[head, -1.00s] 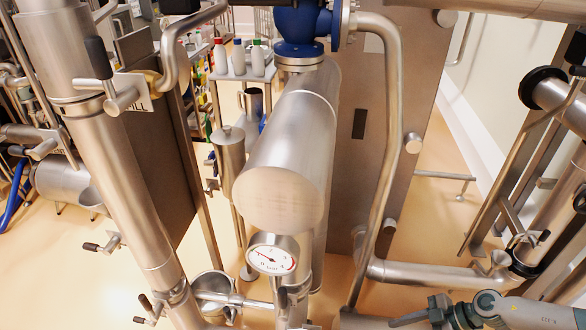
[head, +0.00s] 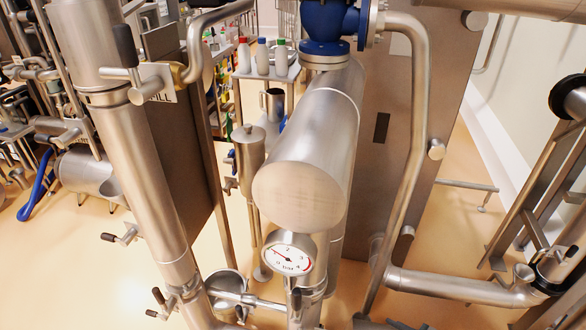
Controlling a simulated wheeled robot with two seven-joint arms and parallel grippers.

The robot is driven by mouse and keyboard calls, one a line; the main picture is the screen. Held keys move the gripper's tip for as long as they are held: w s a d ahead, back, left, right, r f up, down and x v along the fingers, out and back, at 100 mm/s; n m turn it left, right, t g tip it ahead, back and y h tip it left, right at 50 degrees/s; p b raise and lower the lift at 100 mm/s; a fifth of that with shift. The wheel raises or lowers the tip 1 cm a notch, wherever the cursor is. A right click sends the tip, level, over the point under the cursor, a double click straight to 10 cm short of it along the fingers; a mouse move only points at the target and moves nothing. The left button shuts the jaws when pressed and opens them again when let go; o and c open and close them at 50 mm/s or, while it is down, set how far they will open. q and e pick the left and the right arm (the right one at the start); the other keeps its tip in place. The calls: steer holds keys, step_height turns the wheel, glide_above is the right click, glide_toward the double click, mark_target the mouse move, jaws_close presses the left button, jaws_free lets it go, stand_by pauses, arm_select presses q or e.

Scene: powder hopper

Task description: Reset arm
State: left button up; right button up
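Only a dark sliver of my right gripper (head: 408,326) shows at the bottom edge of the head view, right of the middle. The rest of it and nearly all of its arm are cut off, so I cannot tell whether it is open or shut. My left gripper and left arm are not in view.
A large steel cylinder (head: 305,165) with a pressure gauge (head: 289,254) below it fills the middle. A slanted steel pipe (head: 142,175) stands left, a bent pipe (head: 420,130) right. A blue valve (head: 324,22) is at the top. Bare floor (head: 85,265) shows at lower left.

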steer(key=s+d+f+m+g+h+b, duration=0.1)
steer(key=s+f+m+h, duration=0.2)
steer(key=s+f, duration=0.65)
steer(key=s+d+f+m+g+h, duration=0.1)
steer(key=s+d+f+m+h, duration=0.1)
steer(key=s+f, duration=0.7)
steer(key=s+a+f+m+g, duration=0.1)
steer(key=s+a+f+g, duration=0.1)
steer(key=s, duration=0.7)
steer(key=s+a+f+m+g+h, duration=0.1)
steer(key=s+f, duration=0.4)
steer(key=s, duration=0.5)
steer(key=s+a+f+g, duration=0.3)
steer(key=s+a+f, duration=0.1)
steer(key=s, duration=0.5)
steer(key=shift+s+m+b, duration=0.25)
steer(key=shift+m+b, duration=0.15)
steer(key=shift+f, duration=0.1)
